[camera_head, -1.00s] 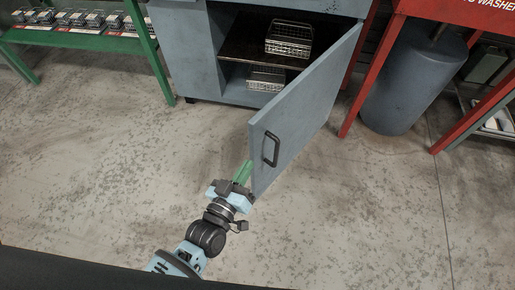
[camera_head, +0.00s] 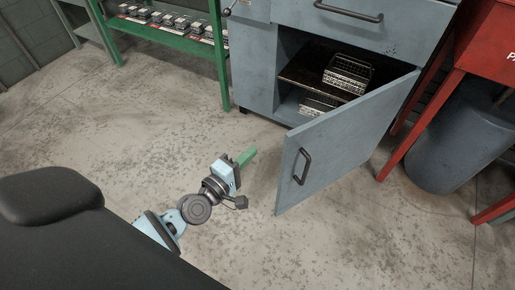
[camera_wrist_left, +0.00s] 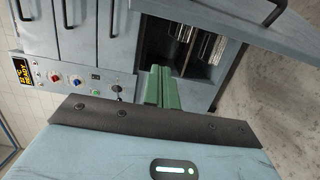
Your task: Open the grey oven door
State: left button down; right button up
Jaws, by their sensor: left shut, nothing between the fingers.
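The grey oven door (camera_head: 345,140) stands swung out wide from the grey cabinet, with its black handle (camera_head: 302,167) on the outer face. Inside the opening, a wire basket (camera_head: 347,76) sits on a dark shelf and another basket (camera_head: 318,104) sits below. My left gripper (camera_head: 247,157) has green fingers and is shut and empty. In the head view it is to the left of the door's free edge, apart from it. In the left wrist view the shut fingers (camera_wrist_left: 161,88) point toward the cabinet opening, with the door (camera_wrist_left: 235,30) at upper right. My right gripper is not in view.
A green rack (camera_head: 165,32) with several small items stands left of the cabinet. A red frame (camera_head: 440,108) and a grey-blue drum (camera_head: 455,140) stand to the right. A control panel (camera_wrist_left: 75,80) is on the cabinet. The floor around my left arm is clear.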

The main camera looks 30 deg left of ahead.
pick_arm(q)
jog(key=w+d, duration=0.2)
jog(key=w, duration=0.7)
jog(key=shift+s+d, duration=1.35)
jog(key=shift+d, duration=0.25)
